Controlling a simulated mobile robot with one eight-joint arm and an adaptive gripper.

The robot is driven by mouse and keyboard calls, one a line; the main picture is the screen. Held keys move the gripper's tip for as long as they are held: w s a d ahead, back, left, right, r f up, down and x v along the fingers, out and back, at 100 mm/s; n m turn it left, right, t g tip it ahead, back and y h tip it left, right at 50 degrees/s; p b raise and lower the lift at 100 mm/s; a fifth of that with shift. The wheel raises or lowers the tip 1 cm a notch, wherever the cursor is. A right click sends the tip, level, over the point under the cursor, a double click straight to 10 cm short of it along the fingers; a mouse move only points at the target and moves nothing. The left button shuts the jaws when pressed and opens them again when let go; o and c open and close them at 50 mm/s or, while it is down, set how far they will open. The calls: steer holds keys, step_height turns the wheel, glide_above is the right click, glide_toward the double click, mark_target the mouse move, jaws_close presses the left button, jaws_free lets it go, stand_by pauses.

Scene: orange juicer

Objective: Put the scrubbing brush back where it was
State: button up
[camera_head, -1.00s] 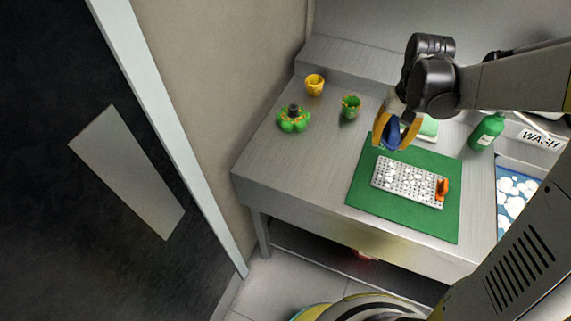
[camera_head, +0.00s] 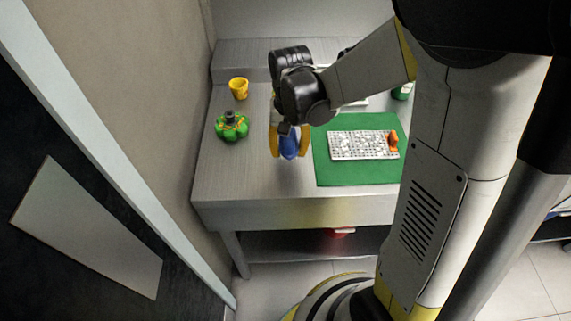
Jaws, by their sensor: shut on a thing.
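My gripper (camera_head: 290,143) is shut on a blue object, which appears to be the scrubbing brush (camera_head: 289,148). The yellow fingers stand on either side of it, and my wrist hides its upper part. It hangs over the metal counter (camera_head: 250,180), just left of the green mat (camera_head: 360,174). I cannot tell how high above the counter it is. A white perforated tray (camera_head: 360,146) with white foam-like spots lies on the mat, with a small orange item (camera_head: 393,142) at its right end.
A yellow cup (camera_head: 238,88) and a green flower-shaped part with a dark knob (camera_head: 231,126) stand left of my gripper. A green bottle (camera_head: 402,92) is partly hidden behind my arm. The counter's front left is clear. A wall borders the left.

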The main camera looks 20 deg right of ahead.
mark_target(286, 165)
steer(key=shift+a+f, duration=0.45)
steer(key=shift+f+b, duration=1)
steer(key=shift+f, duration=0.75)
steer(key=shift+f, duration=0.15)
steer(key=o, duration=1.1)
steer(key=shift+o, duration=0.2)
